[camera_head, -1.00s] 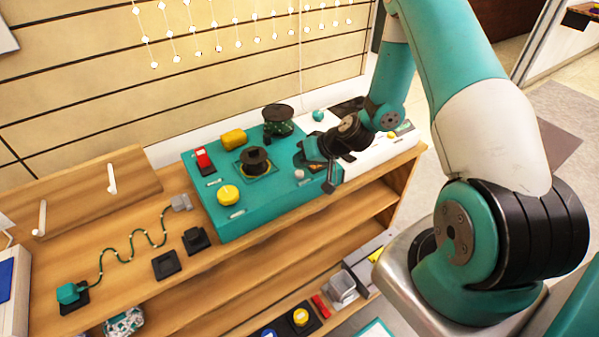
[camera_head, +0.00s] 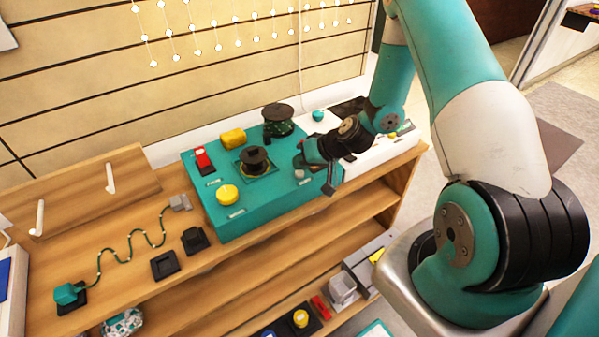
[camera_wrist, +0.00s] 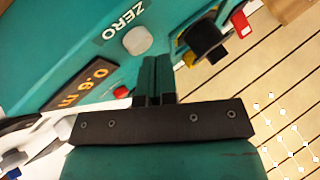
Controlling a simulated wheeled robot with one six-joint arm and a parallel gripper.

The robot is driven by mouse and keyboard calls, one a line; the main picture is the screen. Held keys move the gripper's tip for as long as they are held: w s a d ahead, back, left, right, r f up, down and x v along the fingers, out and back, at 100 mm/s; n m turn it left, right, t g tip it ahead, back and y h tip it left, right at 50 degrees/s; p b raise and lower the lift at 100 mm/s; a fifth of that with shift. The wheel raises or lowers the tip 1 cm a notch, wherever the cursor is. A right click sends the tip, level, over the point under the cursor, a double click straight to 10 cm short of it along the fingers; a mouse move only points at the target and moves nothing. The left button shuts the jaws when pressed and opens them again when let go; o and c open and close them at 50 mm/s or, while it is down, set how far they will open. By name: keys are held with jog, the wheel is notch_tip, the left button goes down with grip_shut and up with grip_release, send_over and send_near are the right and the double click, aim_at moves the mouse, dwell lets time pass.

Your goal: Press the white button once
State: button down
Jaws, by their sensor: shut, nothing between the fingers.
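The white button (camera_head: 299,174) is a small round cap on the sloped front of the teal console (camera_head: 232,222). In the wrist view the white button (camera_wrist: 137,40) sits beside the "ZERO" label, ahead of the fingers. My gripper (camera_head: 329,188) is at the console's right end, to the right of the button. In the wrist view my gripper (camera_wrist: 155,62) is shut and empty, its fingertips just below the button in the picture. They look apart from it, though the exact gap cannot be told.
A yellow button (camera_head: 227,195), a red switch (camera_head: 203,160), a black knob (camera_head: 256,160) and a cable spool (camera_head: 278,119) are on the console. A display (camera_wrist: 82,84) lies near the white button. The wooden bench (camera_head: 125,262) holds a green cable.

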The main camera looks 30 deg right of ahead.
jog(key=shift+f+b, duration=0.45)
jog(key=shift+f, duration=0.05)
dwell(0.4)
jog(key=shift+r, duration=0.1)
jog(key=shift+r+p, duration=0.65)
jog(key=shift+r, duration=0.15)
notch_tip(320, 180, up, 5)
jog(key=p, duration=0.3)
jog(key=shift+p, duration=0.35)
dwell(0.6)
